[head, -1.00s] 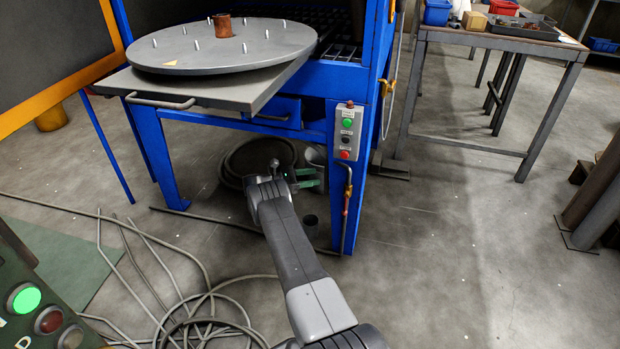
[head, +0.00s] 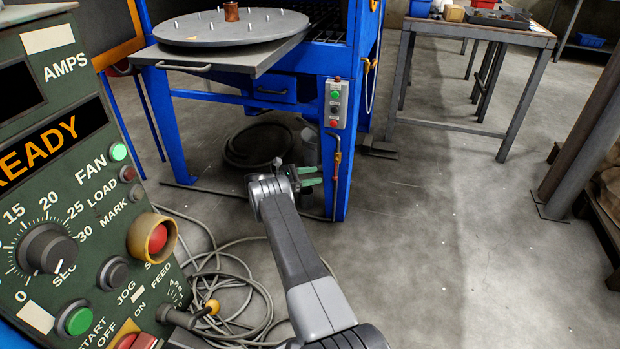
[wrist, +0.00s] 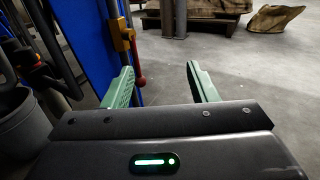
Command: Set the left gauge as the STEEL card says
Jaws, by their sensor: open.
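My gripper (head: 312,179) is open and empty in the head view, in front of the blue machine's lower right leg. In the wrist view its two green fingers (wrist: 165,85) stand apart with grey floor between them. No gauge and no STEEL card can be made out in any view. A green control panel (head: 45,125) fills the left of the head view. It has an orange READY display (head: 38,147), a black dial (head: 47,248) marked in seconds, a FAN button (head: 118,152) and a red knob (head: 152,238) in a yellow collar.
The blue machine (head: 335,170) carries a round turntable (head: 200,28) and a small button box (head: 335,103). Loose cables (head: 240,290) lie on the floor by the panel. A steel table (head: 480,30) stands at the back right. The floor at right centre is open.

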